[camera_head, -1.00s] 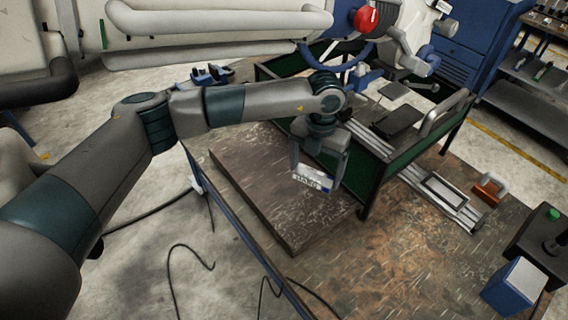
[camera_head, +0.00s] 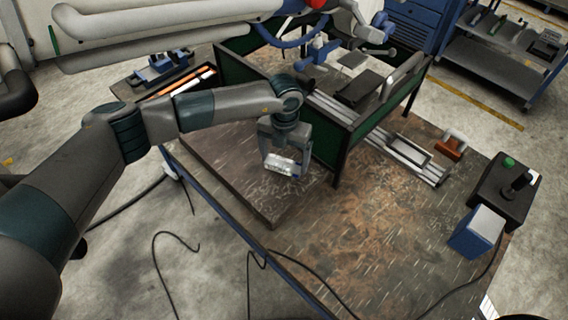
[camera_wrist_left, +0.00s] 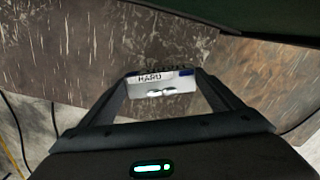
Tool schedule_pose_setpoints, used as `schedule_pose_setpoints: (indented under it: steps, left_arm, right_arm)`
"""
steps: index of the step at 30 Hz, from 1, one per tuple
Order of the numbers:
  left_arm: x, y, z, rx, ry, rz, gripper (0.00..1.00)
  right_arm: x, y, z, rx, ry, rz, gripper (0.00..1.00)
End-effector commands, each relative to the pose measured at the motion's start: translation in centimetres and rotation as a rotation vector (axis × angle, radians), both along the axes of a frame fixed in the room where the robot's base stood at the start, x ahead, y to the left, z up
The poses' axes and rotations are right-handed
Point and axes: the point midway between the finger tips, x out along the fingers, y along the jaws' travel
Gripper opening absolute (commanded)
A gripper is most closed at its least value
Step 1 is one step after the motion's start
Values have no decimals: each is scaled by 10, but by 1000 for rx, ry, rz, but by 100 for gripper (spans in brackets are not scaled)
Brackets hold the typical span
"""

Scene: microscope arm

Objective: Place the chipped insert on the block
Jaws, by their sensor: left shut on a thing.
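My left gripper (camera_head: 284,166) is shut on a small white and silver piece (camera_head: 279,165) between its fingertips. In the left wrist view the piece (camera_wrist_left: 160,86) shows dark lettering like "HARD" and a blue end; I cannot make out a chip on it. The gripper points down over the dark raised slab (camera_head: 225,168) on the table, and the piece looks apart from the slab. A blue block (camera_head: 466,242) with a pale top stands at the table's right side, well away from the gripper. My right gripper is not in view.
A green-walled frame (camera_head: 330,150) with metal rails (camera_head: 385,140) stands just right of the gripper. An orange-brown padlock-like object (camera_head: 451,147) and a black box with a green button (camera_head: 505,190) are farther right. The table's front middle (camera_head: 350,235) is bare.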

Motion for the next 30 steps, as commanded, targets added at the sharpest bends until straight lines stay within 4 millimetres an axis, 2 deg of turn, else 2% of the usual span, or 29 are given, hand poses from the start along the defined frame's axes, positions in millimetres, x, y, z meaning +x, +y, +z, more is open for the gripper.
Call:
schedule_pose_setpoints:
  steps: [8,19,30]
  left_arm:
    - [0,0,-1,0,0,0,36]
    - [0,-1,-34,-1,0,1,36]
    - [0,-1,-38,-2,-1,0,36]
  right_arm:
    - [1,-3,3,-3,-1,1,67]
    - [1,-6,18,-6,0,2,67]
    - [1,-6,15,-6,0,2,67]
